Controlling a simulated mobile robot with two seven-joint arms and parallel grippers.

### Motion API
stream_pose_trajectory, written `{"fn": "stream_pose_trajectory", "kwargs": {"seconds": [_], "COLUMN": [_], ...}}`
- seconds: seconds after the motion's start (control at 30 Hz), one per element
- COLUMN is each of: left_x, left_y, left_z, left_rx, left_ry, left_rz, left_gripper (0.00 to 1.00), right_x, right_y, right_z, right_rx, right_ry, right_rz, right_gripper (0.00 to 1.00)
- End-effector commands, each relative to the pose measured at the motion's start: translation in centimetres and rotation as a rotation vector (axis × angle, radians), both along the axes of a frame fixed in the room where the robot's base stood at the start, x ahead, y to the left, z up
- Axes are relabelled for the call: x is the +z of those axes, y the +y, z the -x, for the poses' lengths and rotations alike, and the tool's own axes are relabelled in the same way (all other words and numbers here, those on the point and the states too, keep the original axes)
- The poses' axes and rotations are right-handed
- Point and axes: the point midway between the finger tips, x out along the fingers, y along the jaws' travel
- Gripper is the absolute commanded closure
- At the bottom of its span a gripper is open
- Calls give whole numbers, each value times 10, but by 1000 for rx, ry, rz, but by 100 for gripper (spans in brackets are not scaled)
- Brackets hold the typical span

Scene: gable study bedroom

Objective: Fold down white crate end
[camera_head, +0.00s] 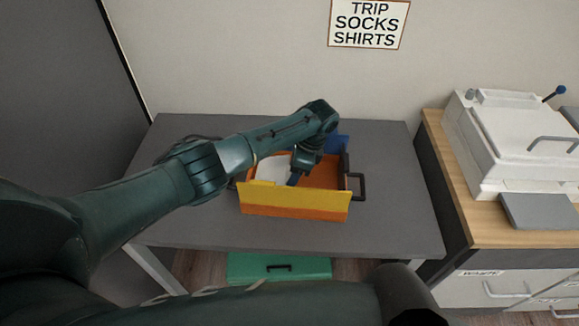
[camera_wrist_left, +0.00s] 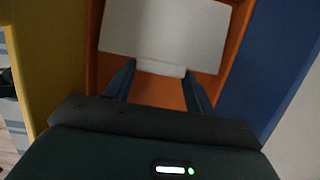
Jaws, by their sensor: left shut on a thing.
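The orange crate (camera_head: 295,212) stands on the grey table, with a yellow side (camera_head: 293,198) toward me and a blue side (camera_head: 338,144) at the back. Its white end (camera_head: 271,169) is at the left and looks leaned inward over the orange inside. My left gripper (camera_head: 294,178) reaches down into the crate from above. In the left wrist view the white end (camera_wrist_left: 165,35) lies ahead of the fingers, its narrow lower tab between the tips. The left gripper is shut on the white end. My right gripper is out of view.
The grey table (camera_head: 400,222) has free room around the crate. A black handle (camera_head: 357,186) juts from the crate's right end. A green box (camera_head: 280,267) is below the table. A wooden-topped cabinet (camera_head: 490,231) with a white machine (camera_head: 510,130) stands at the right.

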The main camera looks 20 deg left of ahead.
Motion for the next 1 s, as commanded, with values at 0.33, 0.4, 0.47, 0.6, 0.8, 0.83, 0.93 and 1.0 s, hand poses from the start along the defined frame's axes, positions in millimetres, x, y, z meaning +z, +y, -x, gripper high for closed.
{"fn": "stream_pose_trajectory", "kwargs": {"seconds": [0.33,0.4,0.47,0.6,0.8,0.83,0.93,1.0], "left_x": [-16,-17,-17,-17,-17,-17,-16,-16], "left_y": [-7,-7,-8,-8,-8,-8,-7,-7], "left_z": [1,1,1,1,1,2,1,1], "left_rx": [1,1,1,1,0,0,1,1], "left_ry": [5,5,5,5,6,6,5,5], "left_rz": [8,8,8,9,10,10,7,5], "left_gripper": [86,86,86,87,87,43,35,29], "right_x": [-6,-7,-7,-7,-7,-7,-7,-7], "right_y": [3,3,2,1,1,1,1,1], "right_z": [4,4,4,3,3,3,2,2], "right_rx": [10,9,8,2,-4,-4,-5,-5], "right_ry": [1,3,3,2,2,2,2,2], "right_rz": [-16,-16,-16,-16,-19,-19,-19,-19], "right_gripper": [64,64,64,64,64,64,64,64]}}
